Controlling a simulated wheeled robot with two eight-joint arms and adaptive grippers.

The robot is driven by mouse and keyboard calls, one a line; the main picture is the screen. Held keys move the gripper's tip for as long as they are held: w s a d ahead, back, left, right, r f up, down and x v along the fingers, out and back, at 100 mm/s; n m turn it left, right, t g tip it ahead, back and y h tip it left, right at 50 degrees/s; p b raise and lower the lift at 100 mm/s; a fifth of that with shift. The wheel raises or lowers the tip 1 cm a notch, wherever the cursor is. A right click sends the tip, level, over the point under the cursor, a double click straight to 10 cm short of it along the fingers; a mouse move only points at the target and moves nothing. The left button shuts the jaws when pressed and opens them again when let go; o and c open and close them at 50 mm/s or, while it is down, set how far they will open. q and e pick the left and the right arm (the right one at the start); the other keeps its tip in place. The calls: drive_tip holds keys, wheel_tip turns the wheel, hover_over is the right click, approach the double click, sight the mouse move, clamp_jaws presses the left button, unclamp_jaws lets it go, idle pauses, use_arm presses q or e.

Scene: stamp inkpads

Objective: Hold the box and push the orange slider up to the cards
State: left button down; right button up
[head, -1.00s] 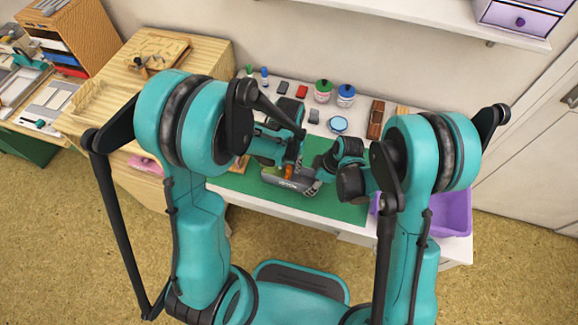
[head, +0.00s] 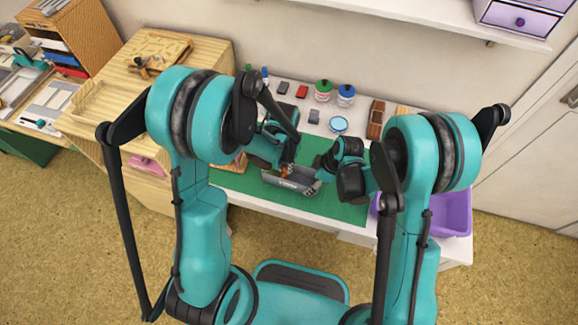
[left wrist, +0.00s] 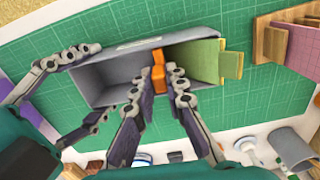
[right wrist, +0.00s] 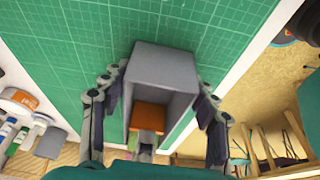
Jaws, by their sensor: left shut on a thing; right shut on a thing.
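A grey open box (head: 293,184) lies on the green mat; it also shows in the left wrist view (left wrist: 118,72) and right wrist view (right wrist: 165,65). My right gripper (head: 318,178) is shut across one end of the box, a finger on each side (right wrist: 158,95). The orange slider (left wrist: 158,72) stands inside the box; the right wrist view also shows it (right wrist: 150,117). My left gripper (left wrist: 157,85) is shut on the slider. Green cards (left wrist: 197,60) stand at the end away from my right gripper, close to the slider. I cannot tell whether they touch.
Wooden holders with pinkish cards (left wrist: 275,32) stand beyond the card end. A purple bin (head: 452,212) stands at the right. The front of the mat (head: 345,212) is clear.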

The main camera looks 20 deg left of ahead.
use_arm(q)
drive_tip(key=shift+w+a, duration=0.1)
drive_tip(key=shift+a, duration=1.05)
drive_tip(key=c, duration=1.5)
unclamp_jaws()
drive_tip(key=shift+d, duration=0.1)
drive_tip(key=shift+c, duration=0.2)
wheel_tip(320, 180, up, 12)
